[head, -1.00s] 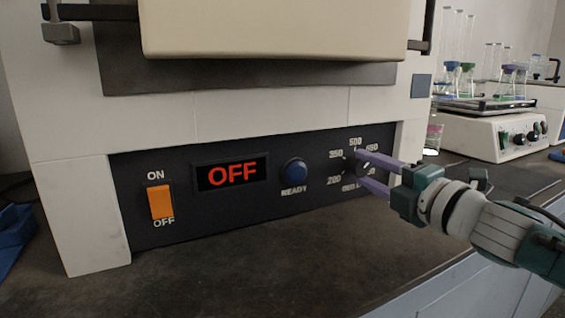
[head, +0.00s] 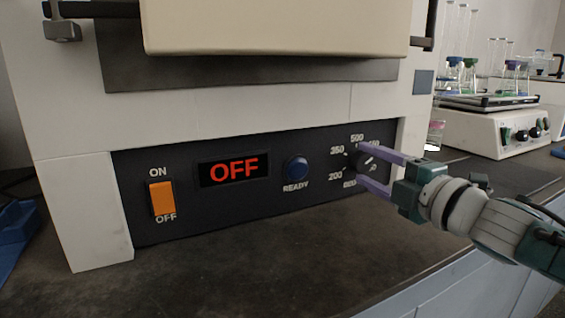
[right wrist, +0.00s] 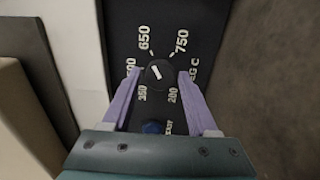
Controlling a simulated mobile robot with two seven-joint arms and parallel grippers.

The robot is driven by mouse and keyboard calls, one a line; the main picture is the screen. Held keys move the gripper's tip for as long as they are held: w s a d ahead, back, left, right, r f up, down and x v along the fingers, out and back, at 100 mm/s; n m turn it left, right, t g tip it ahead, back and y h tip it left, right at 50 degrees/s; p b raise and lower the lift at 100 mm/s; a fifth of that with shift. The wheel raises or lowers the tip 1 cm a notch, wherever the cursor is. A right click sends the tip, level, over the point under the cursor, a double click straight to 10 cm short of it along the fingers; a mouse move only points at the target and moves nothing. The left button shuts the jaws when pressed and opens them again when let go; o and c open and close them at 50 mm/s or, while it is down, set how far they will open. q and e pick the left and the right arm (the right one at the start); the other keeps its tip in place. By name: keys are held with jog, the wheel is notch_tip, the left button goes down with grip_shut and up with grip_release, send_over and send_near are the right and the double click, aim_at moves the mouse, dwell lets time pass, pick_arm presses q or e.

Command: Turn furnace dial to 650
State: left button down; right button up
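The furnace dial (right wrist: 159,74) is a round black knob with a white mark, ringed by printed numbers. It also shows at the right of the panel in the head view (head: 364,161). In the right wrist view the mark slants toward the upper left, on the side of 500 and 650; its exact setting is hard to read. My right gripper (right wrist: 159,76) is open, its two purple fingers on either side of the dial with narrow gaps showing. In the head view the right gripper (head: 357,164) reaches in from the right. My left gripper is out of view.
The furnace panel also has an orange switch (head: 161,198), a display (head: 234,171) reading OFF and a blue READY button (head: 297,168). A sieve shaker-like white device (head: 505,130) and glassware stand at the right. The dark bench (head: 270,260) before the panel is clear.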

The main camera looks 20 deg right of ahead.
jog(key=shift+o, duration=1.1)
jog(key=shift+s, duration=0.1)
jog(key=s, duration=0.3)
jog(key=s+p, duration=0.1)
jog(key=s, duration=0.1)
jog(key=s+p, duration=0.1)
jog(key=s, duration=0.2)
jog(key=shift+s+d, duration=0.3)
jog(key=shift+d, duration=0.05)
jog(key=shift+s, duration=0.6)
